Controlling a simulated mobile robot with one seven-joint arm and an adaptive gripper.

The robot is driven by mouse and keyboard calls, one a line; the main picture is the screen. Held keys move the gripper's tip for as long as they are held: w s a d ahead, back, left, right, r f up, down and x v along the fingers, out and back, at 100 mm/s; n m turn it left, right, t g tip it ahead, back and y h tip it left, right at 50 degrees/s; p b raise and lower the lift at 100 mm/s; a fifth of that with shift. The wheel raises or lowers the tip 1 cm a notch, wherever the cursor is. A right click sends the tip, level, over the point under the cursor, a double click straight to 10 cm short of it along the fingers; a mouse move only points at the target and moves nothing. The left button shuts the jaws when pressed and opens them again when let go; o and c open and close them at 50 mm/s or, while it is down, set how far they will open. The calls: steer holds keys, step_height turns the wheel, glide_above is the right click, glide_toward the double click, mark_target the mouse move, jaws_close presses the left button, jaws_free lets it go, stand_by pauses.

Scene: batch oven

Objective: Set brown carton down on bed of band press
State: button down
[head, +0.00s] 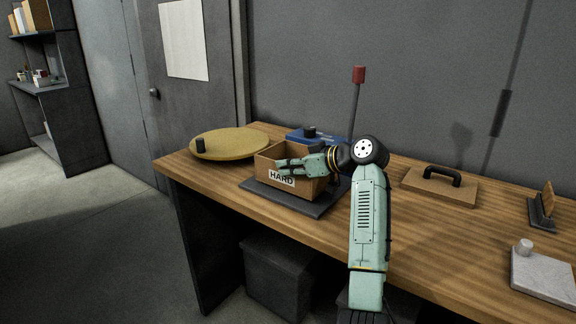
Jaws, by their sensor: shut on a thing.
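The brown carton (300,190) is an open-topped box with a white label reading HARD on its front. It looks upright and is over the dark flat bed (323,207) on the wooden bench. I cannot tell whether its underside touches the bed or hangs slightly above it. My gripper (284,167) reaches in from the right and is shut on the carton near its upper part. The gripper and wrist hide part of the carton's top and right side. A blue body (330,138) and an upright lever with a red knob (358,74) stand behind the carton.
A round tan board (228,143) with a black knob lies left of the carton. To the right are a wooden block with a black handle (441,185), a small dark stand (541,212) and a pale grey slab (544,274). The bench between them is clear.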

steer(key=shift+f+b, duration=0.3)
steer(key=shift+f, duration=0.25)
stand_by(0.4)
steer(key=c, duration=1.7)
jaws_free()
steer(key=shift+o, duration=0.2)
steer(key=v, duration=1.2)
